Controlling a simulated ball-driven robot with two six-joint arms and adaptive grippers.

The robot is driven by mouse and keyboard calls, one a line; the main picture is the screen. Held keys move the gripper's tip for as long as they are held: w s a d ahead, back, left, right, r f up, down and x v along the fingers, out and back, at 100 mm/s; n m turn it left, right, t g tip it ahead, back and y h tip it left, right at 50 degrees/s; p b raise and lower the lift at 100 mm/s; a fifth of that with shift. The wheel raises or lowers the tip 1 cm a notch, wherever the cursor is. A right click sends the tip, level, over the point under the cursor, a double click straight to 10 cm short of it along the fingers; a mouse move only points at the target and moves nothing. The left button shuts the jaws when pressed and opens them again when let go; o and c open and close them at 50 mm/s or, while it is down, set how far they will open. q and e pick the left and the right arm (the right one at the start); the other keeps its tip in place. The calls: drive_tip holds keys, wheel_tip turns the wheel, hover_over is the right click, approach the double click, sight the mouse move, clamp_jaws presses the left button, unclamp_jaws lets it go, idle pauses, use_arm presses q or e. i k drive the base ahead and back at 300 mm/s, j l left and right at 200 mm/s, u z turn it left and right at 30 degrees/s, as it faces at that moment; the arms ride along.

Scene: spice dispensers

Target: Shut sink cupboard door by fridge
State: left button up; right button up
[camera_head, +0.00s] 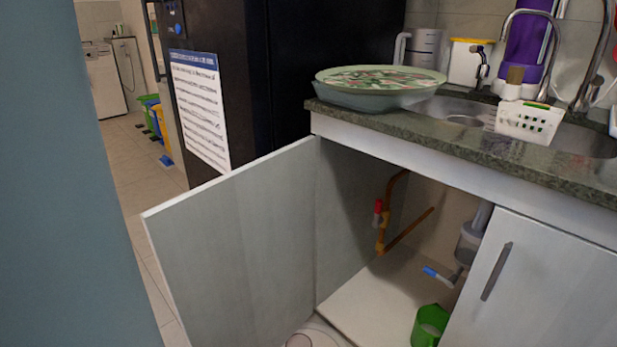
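The sink cupboard door (235,250) by the fridge (285,70) stands wide open. It is a pale grey-white panel, hinged near the fridge side and swung out toward me. Its inner face shows; its outer face and handle are hidden. The open cupboard (375,285) shows copper pipes, a red valve, a grey drain trap and a green jug (429,326) on its floor. The other cupboard door (545,290), on the right, is shut and has a dark bar handle. Neither of my grippers is in view.
A granite worktop (480,145) overhangs the cupboard, with a large round dish (380,82) at its left corner. The sink, taps and a white basket (530,120) are on the right. A blue-grey surface (85,200) fills the left edge. Tiled floor lies beyond the door.

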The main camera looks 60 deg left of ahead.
sight(233, 253)
drive_tip(key=k+j, duration=0.3)
drive_tip(key=k, duration=0.2)
drive_tip(key=k+j, duration=0.35)
drive_tip(key=k, duration=0.15)
drive_tip(key=k+j, duration=0.1)
drive_tip(key=j, duration=1.45)
drive_tip(key=i+j, duration=0.1)
drive_tip(key=j, duration=0.2)
drive_tip(key=i+j, duration=0.1)
drive_tip(key=j, duration=0.25)
drive_tip(key=i+j, duration=0.1)
drive_tip(key=j, duration=0.2)
